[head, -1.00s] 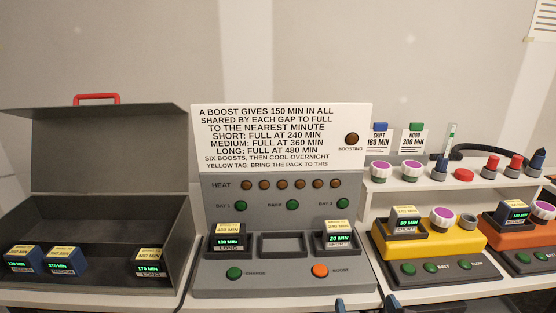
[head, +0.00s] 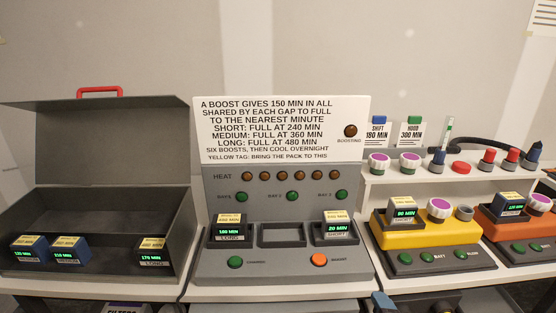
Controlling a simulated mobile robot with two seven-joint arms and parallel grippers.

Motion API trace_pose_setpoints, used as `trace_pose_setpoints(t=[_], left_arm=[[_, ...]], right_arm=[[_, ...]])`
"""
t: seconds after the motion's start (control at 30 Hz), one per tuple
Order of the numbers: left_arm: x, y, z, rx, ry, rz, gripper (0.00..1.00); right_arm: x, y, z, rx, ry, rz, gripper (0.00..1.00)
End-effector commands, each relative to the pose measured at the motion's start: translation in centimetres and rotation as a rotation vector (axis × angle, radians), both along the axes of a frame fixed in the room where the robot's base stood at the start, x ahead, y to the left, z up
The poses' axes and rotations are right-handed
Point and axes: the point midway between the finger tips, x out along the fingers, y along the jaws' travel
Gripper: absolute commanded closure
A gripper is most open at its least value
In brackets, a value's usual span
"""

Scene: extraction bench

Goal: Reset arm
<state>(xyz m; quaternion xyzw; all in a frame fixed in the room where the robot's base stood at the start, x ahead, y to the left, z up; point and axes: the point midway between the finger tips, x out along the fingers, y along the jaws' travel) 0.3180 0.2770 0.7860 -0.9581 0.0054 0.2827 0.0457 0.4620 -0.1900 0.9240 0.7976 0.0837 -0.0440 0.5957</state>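No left gripper shows in the head view. A blue and dark part (head: 383,302) at the bottom edge, right of centre, looks like part of my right gripper; its fingertips are not clear. The grey charger (head: 210,265) stands in the middle. Its left bay holds a LONG pack (head: 229,231) reading 180 MIN, its middle bay (head: 282,235) is empty, and its right bay holds a pack (head: 336,228) reading 20 MIN. The green button (head: 235,262) and orange boost button (head: 319,260) are on its front. The boosting lamp (head: 351,131) looks unlit.
An open dark case (head: 100,215) at left holds three packs. At right, a yellow device (head: 455,237) holds a pack reading 90 MIN; an orange device (head: 510,231) also holds one. A shelf (head: 400,180) behind carries knobs and cards. A FILTERS box (head: 125,308) shows below the bench.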

Motion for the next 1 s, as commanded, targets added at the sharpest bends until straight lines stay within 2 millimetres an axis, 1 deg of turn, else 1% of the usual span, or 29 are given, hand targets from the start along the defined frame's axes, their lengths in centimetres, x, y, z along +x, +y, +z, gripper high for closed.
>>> trace_pose_setpoints(t=[0.03, 0.1, 0.27, 0.37, 0.4, 0.47, 0.5, 0.6, 0.73, 0.83, 1.0], left_arm=[[-0.2, 0.0, -0.2, 0.001, 0.005, 0.001, 0.57], [-0.3, 0.0, -0.3, 0.001, 0.008, 0.002, 0.57], [-0.1, 0.0, -0.2, 0.000, 0.005, 0.000, 0.57], [0.1, 0.0, -0.1, 0.000, 0.002, 0.000, 0.57], [0.1, 0.0, -0.1, 0.000, 0.001, -0.001, 0.57], [0.2, 0.0, -0.1, 0.000, -0.001, -0.001, 0.57], [0.3, 0.0, 0.0, 0.000, -0.003, -0.002, 0.57], [0.5, -0.1, 0.1, 0.000, -0.007, -0.003, 0.57], [0.5, -0.1, 0.2, 0.000, -0.009, -0.004, 0.57], [0.6, -0.1, 0.2, 0.000, -0.010, -0.004, 0.57], [0.6, -0.1, 0.2, 0.000, -0.010, -0.004, 0.57]], right_arm=[[-0.4, -0.4, -0.9, 0.120, 0.034, -0.023, 0.00], [-1.1, -1.1, -2.1, 0.300, 0.081, -0.064, 0.00], [-3.0, -2.7, -4.8, 0.672, 0.181, -0.173, 0.00], [-4.8, -4.0, -7.0, 0.887, 0.244, -0.259, 0.00], [-5.8, -4.7, -8.0, 0.972, 0.270, -0.304, 0.00], [-7.6, -5.7, -9.5, 1.068, 0.306, -0.367, 0.00], [-8.6, -6.3, -10.4, 1.094, 0.323, -0.397, 0.00], [-11.0, -7.6, -12.0, 1.112, 0.354, -0.457, 0.00], [-13.3, -8.5, -13.3, 1.101, 0.377, -0.504, 0.00], [-14.0, -8.6, -13.7, 1.098, 0.387, -0.514, 0.00], [-14.1, -8.6, -13.7, 1.096, 0.389, -0.516, 0.00]])
